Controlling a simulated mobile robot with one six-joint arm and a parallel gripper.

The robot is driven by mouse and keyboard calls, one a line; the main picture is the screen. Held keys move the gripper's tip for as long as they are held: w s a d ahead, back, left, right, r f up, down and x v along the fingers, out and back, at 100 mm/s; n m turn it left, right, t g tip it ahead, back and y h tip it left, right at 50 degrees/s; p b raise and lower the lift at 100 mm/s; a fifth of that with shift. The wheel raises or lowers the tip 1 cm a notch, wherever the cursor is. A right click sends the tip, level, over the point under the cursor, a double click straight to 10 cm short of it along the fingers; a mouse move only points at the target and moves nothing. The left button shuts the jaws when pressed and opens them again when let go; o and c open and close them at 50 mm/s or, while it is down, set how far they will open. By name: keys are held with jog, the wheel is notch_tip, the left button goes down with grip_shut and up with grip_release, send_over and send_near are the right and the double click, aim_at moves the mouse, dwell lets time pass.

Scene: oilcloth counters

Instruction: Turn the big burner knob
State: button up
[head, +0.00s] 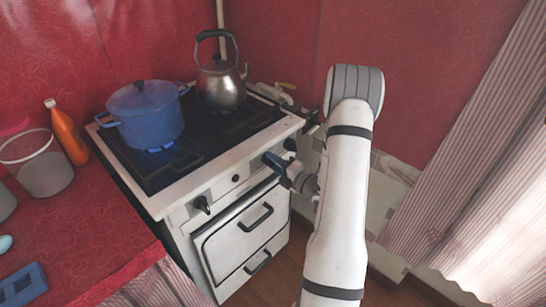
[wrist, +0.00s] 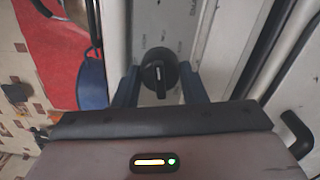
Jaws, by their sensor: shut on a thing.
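The stove (head: 165,200) stands in the head view with its front panel facing down and right. A black burner knob (wrist: 159,70) shows in the wrist view, round with a raised grip bar that runs roughly up and down the picture. One finger of my gripper (head: 274,164) is on each side of it, and the gripper is shut on this knob. In the head view the fingers hide most of that knob. Another black knob (head: 203,204) sits at the left end of the panel, and a small black one (head: 236,178) lies between.
A blue pot (head: 147,115) stands over a blue glow at the front burner. A kettle (head: 221,84) stands behind it. The oven door handle (head: 256,217) sticks out below the panel. An orange bottle (head: 66,132) and a bucket (head: 37,165) stand on the red counter.

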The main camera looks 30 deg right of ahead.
jog(key=shift+a+m+p, duration=0.1)
jog(key=shift+m+p, duration=0.75)
jog(key=shift+m, duration=0.15)
jog(key=shift+f, duration=0.15)
jog(key=o, duration=0.9)
jog(key=shift+o, duration=0.5)
jog(key=shift+r, duration=0.2)
